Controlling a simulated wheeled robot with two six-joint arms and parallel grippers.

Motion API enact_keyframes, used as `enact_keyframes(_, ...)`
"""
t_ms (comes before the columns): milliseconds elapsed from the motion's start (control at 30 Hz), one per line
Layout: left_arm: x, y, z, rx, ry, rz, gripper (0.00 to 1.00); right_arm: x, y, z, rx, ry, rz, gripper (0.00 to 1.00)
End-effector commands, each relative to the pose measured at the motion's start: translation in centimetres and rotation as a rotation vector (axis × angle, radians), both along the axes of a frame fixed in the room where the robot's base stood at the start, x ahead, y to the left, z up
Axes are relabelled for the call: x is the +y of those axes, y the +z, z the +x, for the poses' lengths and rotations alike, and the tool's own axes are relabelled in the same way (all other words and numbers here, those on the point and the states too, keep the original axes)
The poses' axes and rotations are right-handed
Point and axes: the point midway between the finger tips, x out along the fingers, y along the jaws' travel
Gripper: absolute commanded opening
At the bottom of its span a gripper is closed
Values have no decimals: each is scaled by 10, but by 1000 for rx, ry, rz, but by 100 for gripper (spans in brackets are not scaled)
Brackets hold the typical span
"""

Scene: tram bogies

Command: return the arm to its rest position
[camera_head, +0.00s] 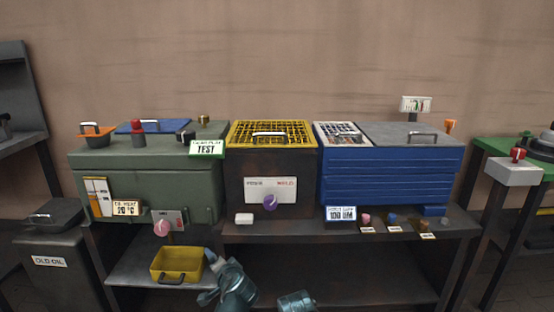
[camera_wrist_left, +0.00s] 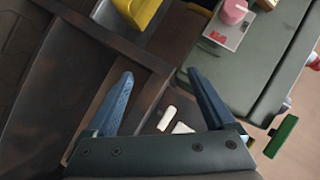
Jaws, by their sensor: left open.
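My left gripper (camera_head: 207,277) is low in the head view, in front of the lower shelf and just right of and below the yellow tray (camera_head: 158,278). In the left wrist view its two blue fingers (camera_wrist_left: 160,75) are spread wide with nothing held between them. The corner of the yellow tray (camera_wrist_left: 140,10) shows beyond them at the top. A teal part of one of my arms (camera_head: 296,301) shows at the bottom edge of the head view; no fingers show on it. My right gripper is not seen.
The bench (camera_head: 270,230) carries a green cabinet (camera_head: 150,185), a dark box with a yellow grid (camera_head: 271,134) and a blue unit (camera_head: 385,178). An old oil bin (camera_head: 50,262) stands left.

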Motion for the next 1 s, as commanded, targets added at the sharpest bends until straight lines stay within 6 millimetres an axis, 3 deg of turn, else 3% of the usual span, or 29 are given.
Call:
enact_keyframes(33, 18, -21, -16, 69, 87, -93, 88, 0, 0, 0, 0, 0, 0, 50)
enact_keyframes(100, 32, -50, -41, 176, 195, -224, 88, 0, 0, 0, 0, 0, 0, 50)
enact_keyframes(200, 35, -81, -72, 309, 299, -377, 88, 0, 0, 0, 0, 0, 0, 50)
enact_keyframes(333, 29, -106, -103, 448, 382, -526, 88, 0, 0, 0, 0, 0, 0, 50)
enact_keyframes(500, 15, -123, -136, 597, 445, -677, 88, 0, 0, 0, 0, 0, 0, 50)
enact_keyframes(733, -9, -132, -173, 778, 487, -851, 88, 0, 0, 0, 0, 0, 0, 50)
enact_keyframes(1000, -55, -132, -190, 849, 400, -739, 88, 0, 0, 0, 0, 0, 0, 50)
